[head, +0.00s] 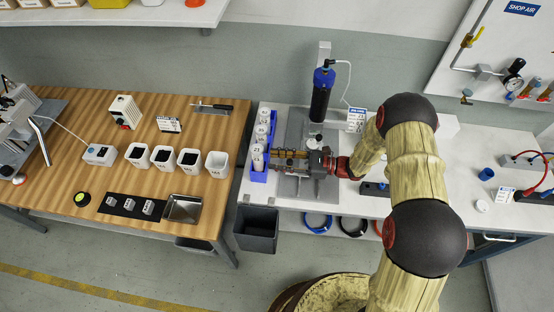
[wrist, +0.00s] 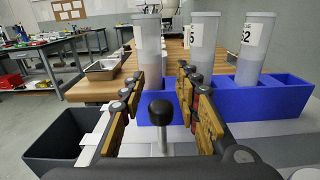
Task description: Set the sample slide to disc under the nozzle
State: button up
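A grey metal station (head: 294,130) with an upright black cylinder with a blue cap (head: 321,95) stands on the white bench. The sample slide, disc and nozzle cannot be told apart clearly; my gripper and arm cover part of the station. My gripper (head: 290,160) reaches left across it, close to the blue rack. In the wrist view my gripper (wrist: 160,88) is open, its fingers spread left and right. A black knob on a pale metal post (wrist: 160,112) stands between the fingers, with a gap on both sides. Whether it belongs to the slide cannot be told.
A blue rack (wrist: 278,102) with several numbered clear tubes lies just beyond the fingers. The wooden table (head: 210,120) on the left carries white cups and a metal tray (head: 182,208).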

jog(key=d, duration=1.1)
jog(key=shift+s+d, duration=0.2)
jog(key=shift+d, duration=0.15)
jog(key=shift+o, duration=0.3)
